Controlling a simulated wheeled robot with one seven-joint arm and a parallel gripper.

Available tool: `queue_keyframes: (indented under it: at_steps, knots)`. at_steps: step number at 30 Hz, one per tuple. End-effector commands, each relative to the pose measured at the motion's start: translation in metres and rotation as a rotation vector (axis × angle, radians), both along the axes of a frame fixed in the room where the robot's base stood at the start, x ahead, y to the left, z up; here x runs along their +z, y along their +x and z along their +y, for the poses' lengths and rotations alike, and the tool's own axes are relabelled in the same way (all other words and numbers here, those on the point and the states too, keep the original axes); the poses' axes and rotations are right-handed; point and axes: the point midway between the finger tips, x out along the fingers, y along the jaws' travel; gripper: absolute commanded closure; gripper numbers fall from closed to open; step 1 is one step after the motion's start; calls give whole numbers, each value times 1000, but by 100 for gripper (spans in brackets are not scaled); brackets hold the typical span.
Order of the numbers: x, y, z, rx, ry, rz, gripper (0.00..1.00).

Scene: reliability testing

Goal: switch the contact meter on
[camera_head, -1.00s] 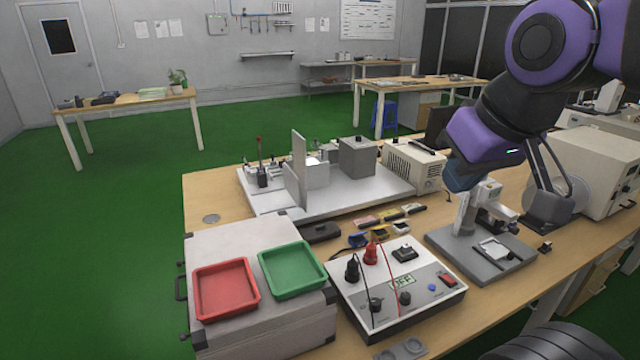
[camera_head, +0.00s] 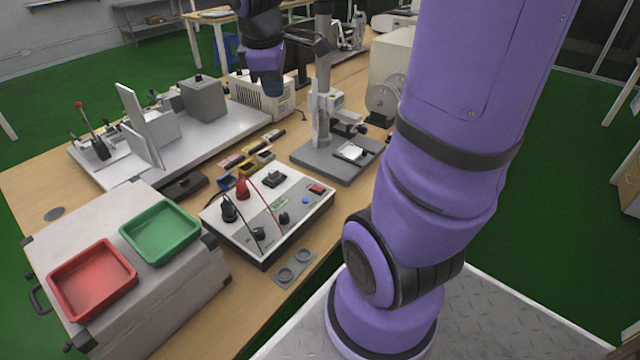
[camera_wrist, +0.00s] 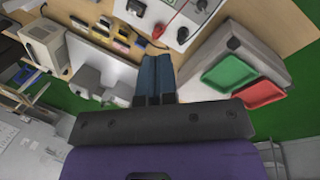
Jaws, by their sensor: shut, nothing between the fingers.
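The contact meter (camera_head: 268,215) is a white box on the table with a small green display, black and red plugs, knobs, a blue button and a red rocker switch (camera_head: 317,188) at its far right corner. The display text is too small to read now. It also shows partly, cut off by the top edge, in the wrist view (camera_wrist: 188,14). My gripper (camera_head: 268,86) is away from the meter, at the far side of the table by the vented white box. Its blue fingers (camera_wrist: 155,75) are together and empty in the wrist view.
A grey case with a red tray (camera_head: 92,281) and a green tray (camera_head: 160,232) stands left of the meter. A metal stand (camera_head: 330,150) is behind it to the right. A two-ring plate (camera_head: 295,268) lies in front.

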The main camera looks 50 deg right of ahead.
Motion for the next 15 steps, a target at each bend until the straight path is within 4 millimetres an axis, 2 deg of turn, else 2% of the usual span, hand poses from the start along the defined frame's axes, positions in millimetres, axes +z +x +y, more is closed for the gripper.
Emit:
queue_keyframes:
  at_steps: [6,15]
  knots:
    - [-49,32,-46,206,-5,147,100]
    - [-130,57,-109,516,59,298,100]
